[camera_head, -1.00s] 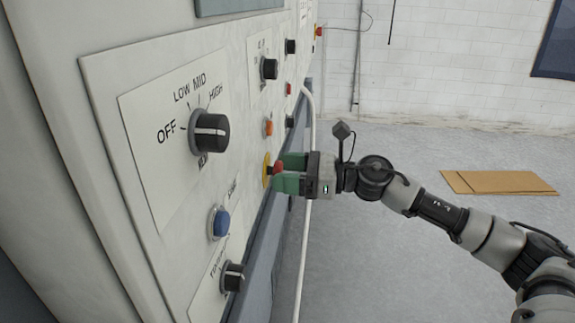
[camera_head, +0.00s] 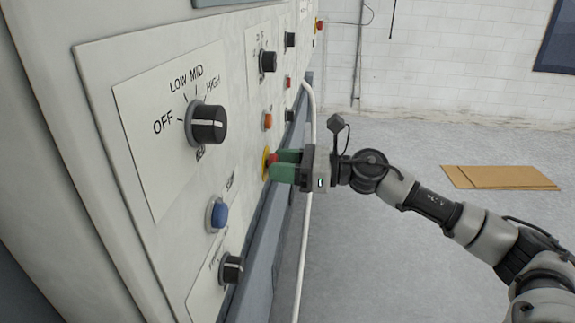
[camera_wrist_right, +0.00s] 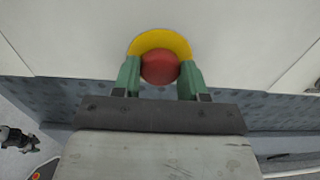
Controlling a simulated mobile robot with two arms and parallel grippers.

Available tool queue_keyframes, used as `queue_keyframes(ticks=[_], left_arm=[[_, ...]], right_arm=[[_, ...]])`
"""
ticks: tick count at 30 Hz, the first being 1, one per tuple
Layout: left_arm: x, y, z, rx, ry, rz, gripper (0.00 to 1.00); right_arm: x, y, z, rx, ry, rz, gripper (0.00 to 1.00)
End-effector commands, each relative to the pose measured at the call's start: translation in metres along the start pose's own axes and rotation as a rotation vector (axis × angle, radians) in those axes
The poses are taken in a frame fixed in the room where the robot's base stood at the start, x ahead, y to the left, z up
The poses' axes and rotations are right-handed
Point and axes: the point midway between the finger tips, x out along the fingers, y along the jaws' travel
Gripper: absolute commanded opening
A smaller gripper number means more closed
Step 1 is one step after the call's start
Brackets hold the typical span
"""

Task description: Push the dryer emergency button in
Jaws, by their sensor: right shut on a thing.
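The dryer emergency button is a red mushroom head on a yellow round base on the white control panel. In the head view the red button (camera_head: 272,159) shows just at the tips of my right gripper (camera_head: 275,165), with the yellow base (camera_head: 265,164) behind it. In the right wrist view the red button (camera_wrist_right: 160,67) sits between the two green fingers of my right gripper (camera_wrist_right: 160,75), under the yellow base (camera_wrist_right: 160,42). The fingers are shut on the button from both sides. My left gripper is not in view.
The panel also bears a large black heat knob (camera_head: 208,124), a blue button (camera_head: 216,214), an orange button (camera_head: 267,121) and a lower black knob (camera_head: 231,268). A pale pipe (camera_head: 308,200) runs beside the panel. Cardboard (camera_head: 500,177) lies on the open floor at right.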

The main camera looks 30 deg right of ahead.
Motion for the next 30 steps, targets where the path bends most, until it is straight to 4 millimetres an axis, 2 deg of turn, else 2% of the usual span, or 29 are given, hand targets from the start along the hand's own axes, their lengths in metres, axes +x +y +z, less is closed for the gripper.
queue_keyframes(ticks=[4,5,9,10,20,23,30], left_arm=[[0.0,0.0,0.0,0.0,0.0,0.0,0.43],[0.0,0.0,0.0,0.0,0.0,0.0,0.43],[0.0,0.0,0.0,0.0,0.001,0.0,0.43],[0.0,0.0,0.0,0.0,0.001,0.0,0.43],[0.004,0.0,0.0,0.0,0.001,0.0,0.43],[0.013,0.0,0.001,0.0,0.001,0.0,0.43],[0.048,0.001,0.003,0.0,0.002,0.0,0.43]], right_arm=[[0.0,0.0,0.001,-0.001,-0.003,-0.002,0.0],[0.0,0.0,0.001,-0.001,-0.003,-0.002,0.45],[0.0,0.0,0.001,0.0,-0.003,-0.002,0.67],[0.0,0.0,0.001,0.0,-0.003,-0.002,0.69],[-0.004,0.0,-0.001,0.0,-0.002,-0.002,0.69],[-0.015,-0.001,-0.005,0.0,0.0,-0.003,0.69],[-0.057,0.0,-0.009,-0.001,0.005,-0.002,0.69]])
